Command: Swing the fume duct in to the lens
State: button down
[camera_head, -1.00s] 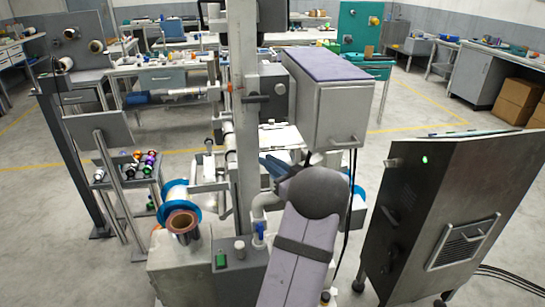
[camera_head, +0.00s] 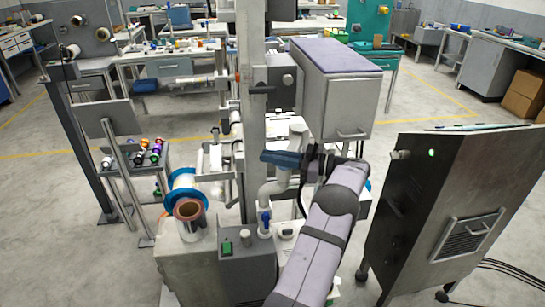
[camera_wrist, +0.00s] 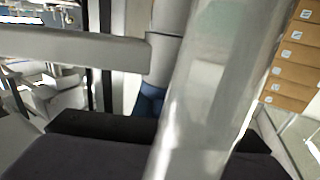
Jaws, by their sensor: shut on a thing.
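The fume duct (camera_head: 276,186) is a pale grey pipe. It rises from the grey machine base, bends at an elbow and climbs beside the metal column. My gripper (camera_head: 298,160) is at the duct's upper part, below the large grey box, and is shut on it. In the wrist view the duct (camera_wrist: 212,80) crosses the picture as a wide, slanting, glossy tube, close to the dark gripper body along the bottom. It hides much of my gripper's jaws. I cannot make out the lens for certain in either view.
The metal column (camera_head: 252,130) stands left of the duct. A dark cabinet (camera_head: 445,210) stands to the right. A blue-rimmed reel (camera_head: 182,180) sits at the left.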

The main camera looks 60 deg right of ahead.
jog(key=shift+s+a+n+g+y+b, duration=0.15)
jog(key=shift+n+g+y, duration=0.2)
jog(key=shift+y, duration=0.2)
jog(key=shift+w+a+n+g+y+b, duration=0.15)
jog(key=shift+n+g+y, duration=0.1)
jog(key=shift+n+y, duration=0.25)
jog(key=shift+s+r+y, duration=0.1)
jog(key=shift+y, duration=0.15)
jog(key=c, duration=1.8)
grip_release()
jog(key=shift+o, duration=0.2)
jog(key=shift+d+m+t+h+p, duration=0.2)
jog(key=shift+m+t+h, duration=0.1)
jog(key=shift+m+h, duration=0.25)
jog(key=shift+d+m+t+h+p, duration=0.1)
jog(key=shift+m+t+h+p, duration=0.15)
jog(key=shift+h, duration=0.5)
